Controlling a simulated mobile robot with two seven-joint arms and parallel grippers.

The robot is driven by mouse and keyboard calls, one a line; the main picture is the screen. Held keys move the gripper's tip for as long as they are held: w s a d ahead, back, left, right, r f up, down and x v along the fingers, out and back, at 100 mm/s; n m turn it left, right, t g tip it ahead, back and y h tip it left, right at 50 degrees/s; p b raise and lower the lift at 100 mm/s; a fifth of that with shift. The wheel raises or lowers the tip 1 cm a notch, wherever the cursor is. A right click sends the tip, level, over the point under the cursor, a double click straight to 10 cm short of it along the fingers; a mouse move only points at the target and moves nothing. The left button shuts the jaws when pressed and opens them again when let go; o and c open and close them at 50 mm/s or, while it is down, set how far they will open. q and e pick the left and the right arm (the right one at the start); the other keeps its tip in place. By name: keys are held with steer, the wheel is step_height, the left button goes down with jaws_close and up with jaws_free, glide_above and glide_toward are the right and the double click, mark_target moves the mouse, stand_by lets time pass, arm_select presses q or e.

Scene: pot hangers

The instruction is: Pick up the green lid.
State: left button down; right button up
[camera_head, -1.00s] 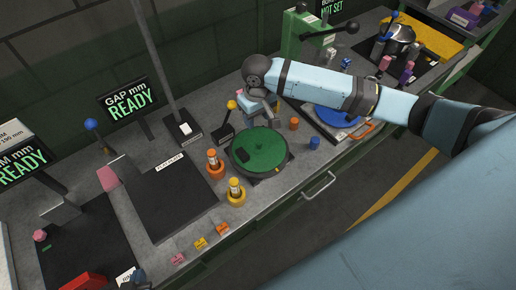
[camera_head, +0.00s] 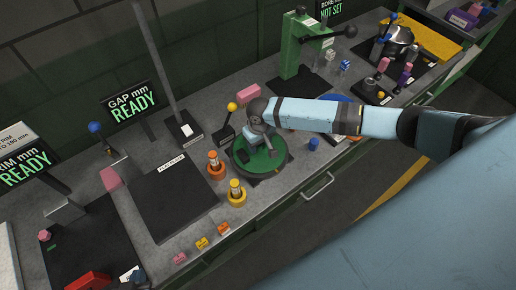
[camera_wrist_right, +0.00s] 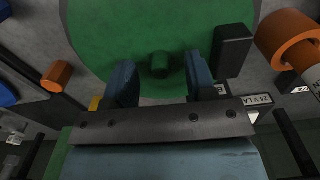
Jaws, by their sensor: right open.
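The green lid (camera_head: 262,168) lies flat and round on the bench, in the middle of the head view. It fills the top of the right wrist view (camera_wrist_right: 110,35), with a small green knob (camera_wrist_right: 160,64) at its middle. My right gripper (camera_head: 260,144) is over the lid, pointing down. In the wrist view my right gripper (camera_wrist_right: 160,72) is open, one finger on each side of the knob, with gaps visible between the fingers and the knob. Whether the fingertips touch the lid I cannot tell. My left gripper is not in view.
A black block (camera_wrist_right: 233,50) sits on the lid beside one finger. Orange (camera_head: 215,164) and yellow (camera_head: 236,192) ringed posts stand close to the lid. A yellow-topped lever (camera_head: 231,107) and pink block (camera_head: 248,94) are behind. A green press (camera_head: 297,45) stands farther back.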

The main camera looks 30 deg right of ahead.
steer(key=shift+f, duration=0.3)
jaws_close()
steer(key=shift+r, duration=0.1)
